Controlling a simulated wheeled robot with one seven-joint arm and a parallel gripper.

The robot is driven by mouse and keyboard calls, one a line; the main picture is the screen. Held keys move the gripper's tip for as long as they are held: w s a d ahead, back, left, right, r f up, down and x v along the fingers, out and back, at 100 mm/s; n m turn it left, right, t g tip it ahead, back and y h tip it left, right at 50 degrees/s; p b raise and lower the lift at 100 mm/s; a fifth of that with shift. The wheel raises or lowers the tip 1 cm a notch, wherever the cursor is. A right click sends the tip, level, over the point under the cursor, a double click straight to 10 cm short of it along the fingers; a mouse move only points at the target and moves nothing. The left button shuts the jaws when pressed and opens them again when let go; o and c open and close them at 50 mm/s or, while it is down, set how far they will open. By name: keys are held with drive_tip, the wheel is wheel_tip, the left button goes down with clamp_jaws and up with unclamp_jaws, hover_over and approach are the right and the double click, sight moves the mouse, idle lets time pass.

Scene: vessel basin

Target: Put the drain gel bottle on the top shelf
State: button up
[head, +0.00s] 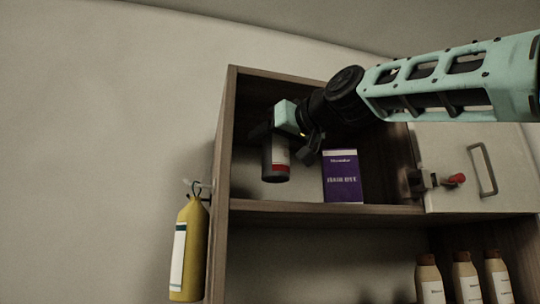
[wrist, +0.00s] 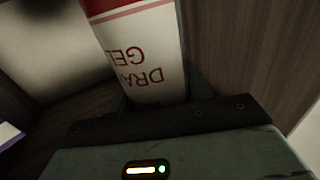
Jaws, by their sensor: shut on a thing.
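The drain gel bottle (head: 276,166) is dark grey with a white and red label. My gripper (head: 282,133) is shut on it inside the upper left compartment of the wooden shelf unit. The bottle hangs roughly upright, its bottom a little above the shelf board (head: 300,209). In the wrist view the bottle (wrist: 145,60) shows its red and white label with the letters "DRA GEL" upside down. My gripper's fingers (wrist: 157,95) flank it and are mostly hidden. The bottle's upper part is hidden by my gripper in the head view.
A purple box (head: 342,178) stands on the same shelf to the right of the bottle. A yellow bottle (head: 188,250) hangs outside the unit's left side. A white door with a handle (head: 484,170) is at right. Several tan bottles (head: 466,278) stand below right.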

hover_over(272, 182)
wheel_tip(272, 182, down, 4)
drive_tip(key=shift+a+f+b, duration=0.15)
drive_tip(key=shift+f+b, duration=0.05)
drive_tip(key=shift+b, duration=0.15)
drive_tip(key=shift+w+f, duration=0.2)
drive_tip(key=shift+f, duration=0.2)
drive_tip(key=shift+f, duration=0.15)
drive_tip(key=o, duration=1.1)
drive_tip(key=shift+a, duration=0.1)
drive_tip(key=shift+r, duration=0.2)
drive_tip(key=shift+s+d+f, duration=0.15)
drive_tip(key=shift+s+d, duration=0.1)
drive_tip(key=b+v, duration=0.5)
drive_tip(key=v, duration=0.6)
drive_tip(key=shift+s+d+b, duration=0.15)
drive_tip(key=shift+b, duration=0.25)
